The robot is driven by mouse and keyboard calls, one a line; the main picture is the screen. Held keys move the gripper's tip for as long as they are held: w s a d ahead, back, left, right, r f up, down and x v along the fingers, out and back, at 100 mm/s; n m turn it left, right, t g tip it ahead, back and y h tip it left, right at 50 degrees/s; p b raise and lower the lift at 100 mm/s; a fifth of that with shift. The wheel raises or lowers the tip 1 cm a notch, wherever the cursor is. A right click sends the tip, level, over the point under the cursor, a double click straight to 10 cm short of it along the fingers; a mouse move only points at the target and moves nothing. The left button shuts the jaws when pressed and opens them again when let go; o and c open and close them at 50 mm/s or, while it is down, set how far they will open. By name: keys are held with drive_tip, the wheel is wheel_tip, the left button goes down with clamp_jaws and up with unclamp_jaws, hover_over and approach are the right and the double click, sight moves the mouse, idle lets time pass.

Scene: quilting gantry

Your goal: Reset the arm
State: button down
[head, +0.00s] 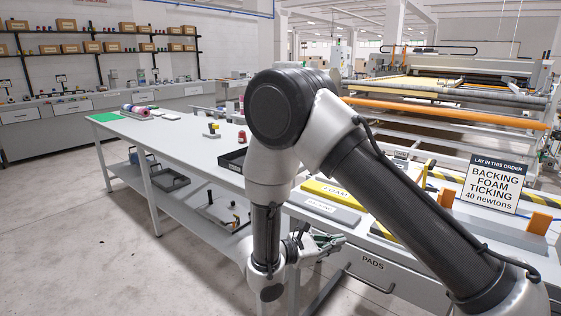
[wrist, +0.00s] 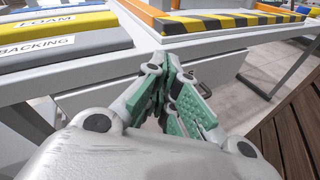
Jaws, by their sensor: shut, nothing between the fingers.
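My arm is bent in a high arch across the middle and right of the head view. My gripper (head: 330,241) hangs in front of the table's front edge, close to the drawer labelled PADS (head: 372,265). In the wrist view my gripper (wrist: 176,66) has its green-padded fingers together, with nothing between them. It is apart from the yellow FOAM pad (wrist: 62,22) and the grey BACKING pad (wrist: 70,45), which lie on the table to its left. My arm hides part of the table in the head view.
A sign (head: 493,184) reads "Lay in this order: backing, foam, ticking, 40 newtons". Orange blocks (head: 539,222) and striped edging (wrist: 230,22) border the work area. A black tray (head: 233,160) is behind my arm. Open floor (head: 90,250) lies to the left.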

drive_tip(key=s+d+r+m+g+y, duration=0.3)
drive_tip(key=d+r+m+g, duration=0.15)
drive_tip(key=d+r, duration=0.35)
drive_tip(key=s+d+r+m+g+y, duration=0.2)
drive_tip(key=s+d+r+m+g, duration=0.15)
drive_tip(key=d+r+m, duration=0.35)
drive_tip(key=s+d+r+m+t+y, duration=0.2)
drive_tip(key=s+d+r+m+y, duration=0.1)
drive_tip(key=s, duration=0.4)
drive_tip(key=s+d+r+m+t+y, duration=0.3)
drive_tip(key=s+r+m+y, duration=0.2)
drive_tip(key=s, duration=0.3)
drive_tip(key=shift+s+r+t+y, duration=0.3)
drive_tip(key=shift+r+y, duration=0.4)
drive_tip(key=shift+r, duration=0.2)
drive_tip(key=shift+m, duration=0.25)
